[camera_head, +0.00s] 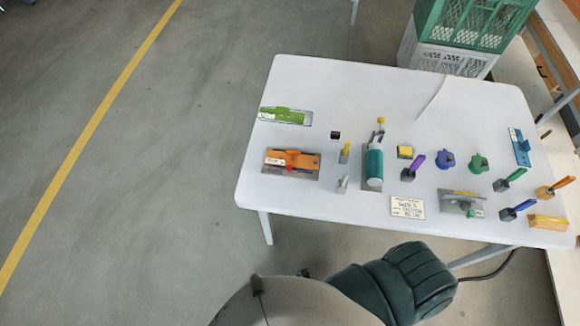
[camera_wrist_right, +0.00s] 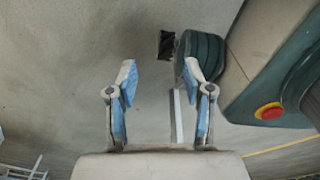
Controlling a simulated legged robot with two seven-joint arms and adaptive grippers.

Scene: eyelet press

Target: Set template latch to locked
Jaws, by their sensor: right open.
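The white table (camera_head: 330,95) in the head view holds several small devices. I cannot tell for sure which one is the template latch. An orange device on a grey plate (camera_head: 292,162) sits at the left, and a green one (camera_head: 286,116) lies behind it. A teal cylinder press with a yellow knob (camera_head: 375,162) stands near the middle. A grey-plated fixture with a yellow strip (camera_head: 461,203) is at the front right. My right gripper (camera_wrist_right: 160,76) is open and empty in the right wrist view, pointing at bare floor, away from the table. My left gripper is not in view.
Levers with purple (camera_head: 416,161), green (camera_head: 515,175), blue (camera_head: 524,206) and orange (camera_head: 562,183) handles crowd the table's right half. A label card (camera_head: 408,207) lies at the front edge. A green crate (camera_head: 470,25) stands behind. Floor at left is clear.

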